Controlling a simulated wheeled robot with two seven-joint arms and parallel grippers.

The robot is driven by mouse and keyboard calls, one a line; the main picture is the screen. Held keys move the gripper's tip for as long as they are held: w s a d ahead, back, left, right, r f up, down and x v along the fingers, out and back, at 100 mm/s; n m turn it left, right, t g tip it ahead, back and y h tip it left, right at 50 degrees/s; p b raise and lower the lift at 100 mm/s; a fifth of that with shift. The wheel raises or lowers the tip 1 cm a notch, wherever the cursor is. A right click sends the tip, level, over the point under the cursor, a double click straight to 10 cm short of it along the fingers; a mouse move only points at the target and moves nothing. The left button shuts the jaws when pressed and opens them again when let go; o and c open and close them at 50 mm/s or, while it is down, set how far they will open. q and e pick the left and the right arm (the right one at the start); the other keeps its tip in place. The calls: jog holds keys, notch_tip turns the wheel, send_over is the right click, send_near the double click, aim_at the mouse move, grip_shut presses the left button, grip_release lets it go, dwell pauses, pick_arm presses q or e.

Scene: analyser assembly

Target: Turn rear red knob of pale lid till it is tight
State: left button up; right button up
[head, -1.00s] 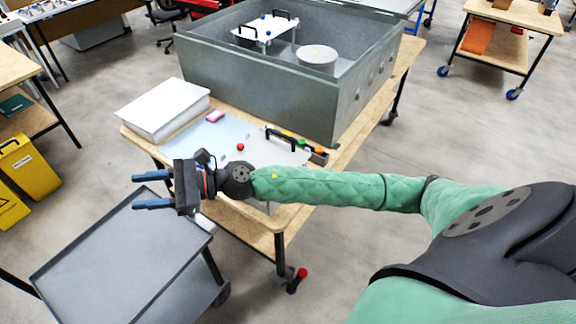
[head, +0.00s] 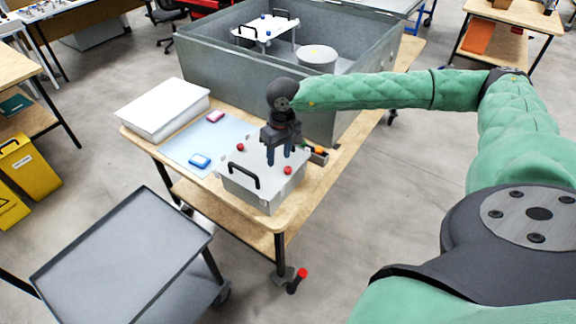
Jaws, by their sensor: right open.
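The pale lid (head: 262,185) is on a box on the wooden table, with a black handle (head: 243,176) near its front. One red knob (head: 240,147) stands at the lid's left edge, and another red knob (head: 287,170) at its right side. The gripper hides part of the lid's rear. My left gripper is out of view.
A blue sponge-like block (head: 200,160) and a pink one (head: 215,116) lie on a pale blue mat (head: 178,150). A white case (head: 163,107) stands at left. A large grey bin (head: 240,85) stands close behind. A grey cart (head: 120,255) is empty at front left.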

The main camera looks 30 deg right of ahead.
aim_at(288, 169)
jog(key=d, duration=0.2)
jog(key=d+h, duration=0.1)
jog(key=shift+w+r, duration=0.1)
jog(key=shift+r, duration=0.2)
jog(key=shift+d+f+n, duration=0.15)
jog(key=shift+n, duration=0.15)
jog(key=shift+f+p, duration=0.55)
jog(key=shift+f, duration=0.05)
notch_tip(288, 169, down, 5)
jog(key=shift+f+p, duration=0.1)
jog(key=shift+p, duration=1.1)
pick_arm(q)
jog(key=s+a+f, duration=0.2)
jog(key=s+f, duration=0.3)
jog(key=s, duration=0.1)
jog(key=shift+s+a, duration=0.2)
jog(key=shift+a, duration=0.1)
pick_arm(e)
jog(key=shift+f, duration=0.6)
grip_shut()
